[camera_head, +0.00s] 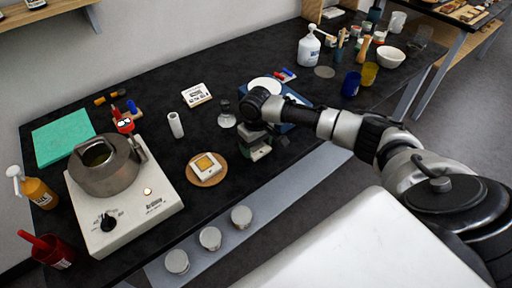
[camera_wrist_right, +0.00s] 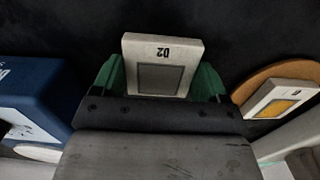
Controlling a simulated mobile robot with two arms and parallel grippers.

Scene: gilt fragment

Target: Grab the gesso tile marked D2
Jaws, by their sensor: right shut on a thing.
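The gesso tile marked D2 (camera_wrist_right: 158,48) is a pale square block with a grey square on its face. In the right wrist view it sits between the green finger pads of my right gripper (camera_wrist_right: 160,80), which is shut on it. In the head view my right gripper (camera_head: 260,148) is over the front part of the black table, right of the round wooden board, and the tile shows only partly there. I cannot tell if the tile touches the table. My left gripper is not in view.
A tile with a yellow square (camera_head: 206,164) lies on a round wooden board (camera_head: 207,182) to the left. A blue box (camera_wrist_right: 32,85) is on the other side. A hotplate (camera_head: 130,215) with a metal pot (camera_head: 103,172) stands at the left. Bottles and cups stand at back right.

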